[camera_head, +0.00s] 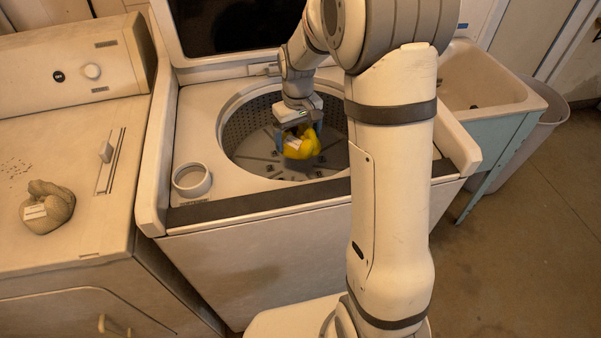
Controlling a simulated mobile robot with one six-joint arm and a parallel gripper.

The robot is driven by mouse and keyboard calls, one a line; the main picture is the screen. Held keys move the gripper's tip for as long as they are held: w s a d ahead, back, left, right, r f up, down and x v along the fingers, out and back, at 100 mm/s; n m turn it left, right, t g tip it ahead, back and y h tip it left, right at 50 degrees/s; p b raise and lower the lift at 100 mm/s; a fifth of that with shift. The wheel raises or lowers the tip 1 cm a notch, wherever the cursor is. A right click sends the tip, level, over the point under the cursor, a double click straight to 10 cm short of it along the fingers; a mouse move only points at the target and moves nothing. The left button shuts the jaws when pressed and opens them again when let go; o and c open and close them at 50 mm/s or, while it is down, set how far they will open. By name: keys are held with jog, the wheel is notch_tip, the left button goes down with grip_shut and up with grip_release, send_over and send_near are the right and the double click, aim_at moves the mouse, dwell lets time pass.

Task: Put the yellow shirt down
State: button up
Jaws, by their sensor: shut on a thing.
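Gripper and shirt appear over or inside the round opening of the washing machine drum (252,137). I cannot tell whether the shirt touches the drum floor. My arm hides the right part of the opening.
The washer's lid (185,45) stands open behind the drum. A white round cup (192,180) sits left of the opening. A grey bunched cloth (47,207) lies on the machine at left (75,150). A utility sink (485,85) and a bin (550,112) stand at right.

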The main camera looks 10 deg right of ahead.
notch_tip(320, 180, down, 11)
jog(key=shift+s+r, duration=0.1)
jog(key=shift+r, duration=0.1)
jog(key=o, duration=0.8)
jog(key=shift+r, duration=0.1)
